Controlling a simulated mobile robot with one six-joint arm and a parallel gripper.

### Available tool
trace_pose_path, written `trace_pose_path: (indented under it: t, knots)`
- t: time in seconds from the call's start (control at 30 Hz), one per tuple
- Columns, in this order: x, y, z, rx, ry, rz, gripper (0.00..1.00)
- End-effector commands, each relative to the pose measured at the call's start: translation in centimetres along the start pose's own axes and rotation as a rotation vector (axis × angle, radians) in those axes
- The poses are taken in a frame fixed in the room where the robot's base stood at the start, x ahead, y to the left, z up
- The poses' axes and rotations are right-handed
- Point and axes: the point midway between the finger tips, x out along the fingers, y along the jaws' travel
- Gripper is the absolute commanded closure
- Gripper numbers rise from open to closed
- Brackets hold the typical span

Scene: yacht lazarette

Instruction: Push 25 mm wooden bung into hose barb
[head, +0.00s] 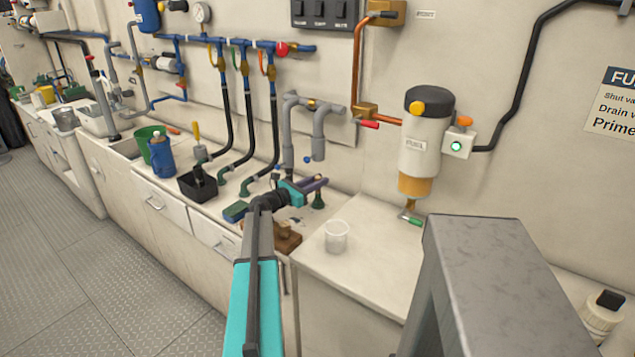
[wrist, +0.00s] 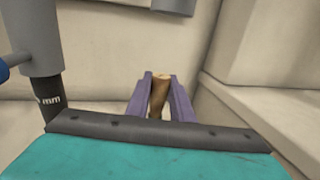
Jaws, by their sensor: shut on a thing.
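My gripper (head: 316,185) reaches over the counter in the head view, its purple fingers pointing right, below the grey pipes. In the wrist view its fingers (wrist: 160,80) are shut on the wooden bung (wrist: 159,97), a tan tapered plug standing between them. The bung is hidden in the head view. Another grey pipe (wrist: 38,40) with a black lower end marked "mm" is at left. I cannot tell which part is the hose barb.
A clear cup (head: 337,236) stands on the right-hand counter, near a filter unit (head: 424,145). Black hoses (head: 274,140) and a black bin (head: 197,184) are to the left.

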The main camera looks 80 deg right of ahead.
Motion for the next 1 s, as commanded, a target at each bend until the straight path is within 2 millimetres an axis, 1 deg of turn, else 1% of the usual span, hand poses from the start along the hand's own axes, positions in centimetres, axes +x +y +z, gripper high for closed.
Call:
trace_pose_path:
  t: [0.67, 0.7, 0.77, 0.8, 0.83, 1.0]
  knots:
    - [-0.02, 0.01, -1.04, 0.000, 0.002, 0.000, 1.00]
    - [-0.02, 0.01, -1.04, 0.000, 0.002, 0.000, 0.76]
    - [-0.02, 0.00, -1.01, 0.000, 0.002, 0.000, 0.66]
    - [-0.02, 0.01, -0.99, 0.000, 0.002, 0.000, 0.59]
    - [-0.02, 0.01, -0.98, 0.000, 0.001, 0.000, 0.58]
    - [-0.02, 0.02, -0.93, 0.000, 0.001, 0.000, 0.58]
